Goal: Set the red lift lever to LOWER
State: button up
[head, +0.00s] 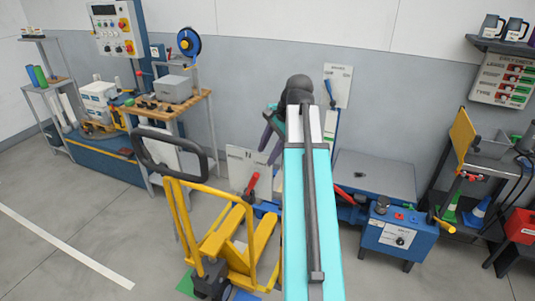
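A red lever (252,186) stands tilted beside the yellow pallet truck (228,235), in front of a pale sign board (240,165). A second red lever (345,195) sticks out by the grey-topped lift table (376,172), partly behind my arm. I cannot tell which one is the lift lever, and no LOWER marking is readable. My teal arm reaches up the middle of the head view. A dark purple part of my gripper (268,138) shows left of the arm's far end, apart from both levers in the picture. The rest of it is hidden, so its opening cannot be seen.
The truck's black loop handle (168,152) rises left of my arm. A blue control box (398,238) with a dial stands at right. A workbench (170,105) is at back left, a red bin (521,226) at far right. Open floor lies at front left.

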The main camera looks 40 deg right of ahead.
jog(key=shift+c, duration=0.3)
jog(key=shift+f, duration=0.2)
jog(key=c, duration=0.7)
jog(key=shift+w+a+f, duration=0.1)
jog(key=shift+a+f, duration=0.1)
jog(key=shift+f, duration=0.1)
grip_shut()
jog(key=a+f+n+g+p, duration=0.1)
jog(key=a+f+n+g, duration=0.15)
jog(key=a+f, duration=0.65)
jog(key=s+a+f+n+g, duration=0.1)
jog(key=a+f+n, duration=0.25)
jog(key=f, duration=0.85)
jog(key=a+f+n+g+p, duration=0.1)
jog(key=a+f+n+g, duration=0.15)
jog(key=a+f, duration=0.65)
jog(key=s+a+f+n+g+h+p, duration=0.1)
jog(key=s+a+f+n, duration=0.4)
jog(key=s+f, duration=0.6)
jog(key=s+a+f+n+g+h+p, duration=0.1)
jog(key=s+a+f+n+g, duration=0.1)
jog(key=s+a+f+n, duration=0.3)
jog(key=s+a+f, duration=0.3)
jog(key=s+f, duration=0.3)
jog(key=s, duration=0.3)
jog(key=shift+f+n, duration=0.35)
jog(key=shift+s, duration=0.1)
